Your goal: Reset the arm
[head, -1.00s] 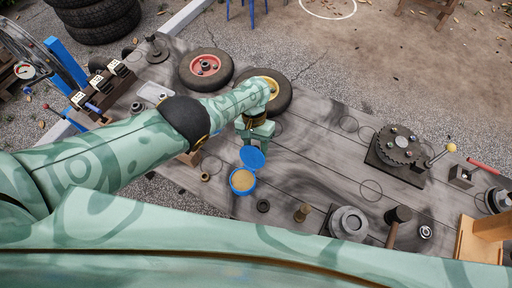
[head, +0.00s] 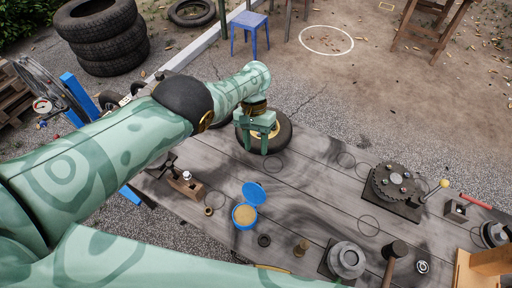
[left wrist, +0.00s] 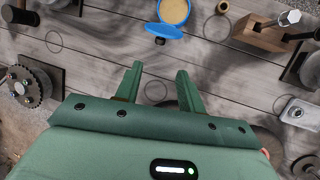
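My left gripper (head: 256,150) is open and empty. In the head view it stands in front of a tyre with a yellow hub (head: 283,136), above the grey wooden table (head: 320,215). In the left wrist view the two fingers of the left gripper (left wrist: 160,78) are spread, with only bare planks between them. A blue tin with its lid open (head: 245,216) is on the table, apart from the gripper; it also shows in the left wrist view (left wrist: 165,30).
A geared plate with a lever (head: 395,185), a hammer (head: 395,252) and a round metal part (head: 346,260) are at the right. A wooden block (head: 186,185) is left of the tin. A blue stool (head: 250,25) and stacked tyres (head: 103,35) stand beyond the table. The middle planks are clear.

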